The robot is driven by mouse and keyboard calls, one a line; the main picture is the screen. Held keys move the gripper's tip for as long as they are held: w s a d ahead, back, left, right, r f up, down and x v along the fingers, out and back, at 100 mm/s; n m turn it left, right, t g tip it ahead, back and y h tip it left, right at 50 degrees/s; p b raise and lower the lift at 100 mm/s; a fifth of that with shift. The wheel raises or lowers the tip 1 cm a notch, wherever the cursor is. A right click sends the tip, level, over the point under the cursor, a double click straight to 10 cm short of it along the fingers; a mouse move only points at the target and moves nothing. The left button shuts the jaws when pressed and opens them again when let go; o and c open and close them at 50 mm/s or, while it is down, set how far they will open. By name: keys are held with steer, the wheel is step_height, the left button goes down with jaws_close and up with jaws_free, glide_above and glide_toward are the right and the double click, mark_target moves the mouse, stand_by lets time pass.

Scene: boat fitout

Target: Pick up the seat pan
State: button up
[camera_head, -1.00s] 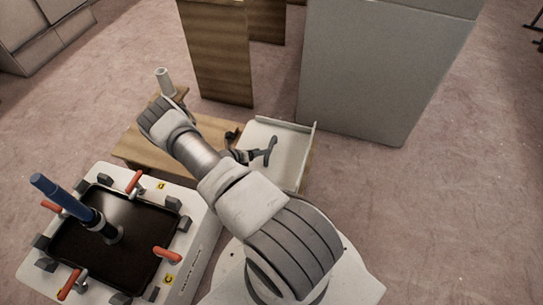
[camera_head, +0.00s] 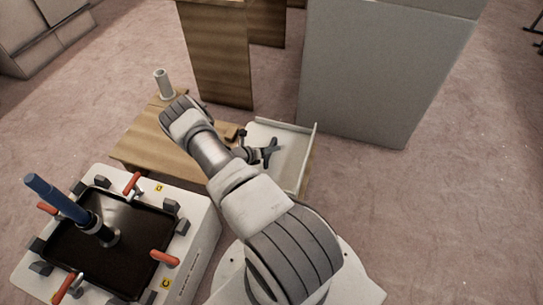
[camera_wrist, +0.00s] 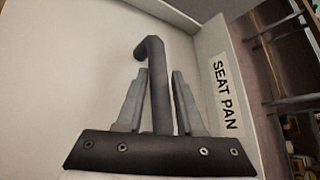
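A white flanged panel (camera_head: 293,160) lies at the right of the wooden bench. In the wrist view, its raised edge bears a "SEAT PAN" label (camera_wrist: 225,95) beside a broad white surface (camera_wrist: 60,70). My gripper (camera_wrist: 160,75) is above that surface, its two grey fingers apart. A dark hooked bar (camera_wrist: 156,85) shows between the fingers, with a narrow gap visible at least on its right. Whether the bar is fixed to the panel is unclear. In the head view, my gripper (camera_head: 262,150) is over the panel, and its finger details are too small to tell.
A wooden bench (camera_head: 150,140) carries a pale cylinder (camera_head: 163,84). At left, a white fixture (camera_head: 190,215) with red-handled clamps holds a dark tray (camera_head: 140,225) and a blue-handled post (camera_head: 55,197). A large grey box (camera_head: 380,80) stands behind. Open floor (camera_head: 450,210) lies right.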

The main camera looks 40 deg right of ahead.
jaws_close()
stand_by(1.0)
steer(key=shift+r, duration=0.15)
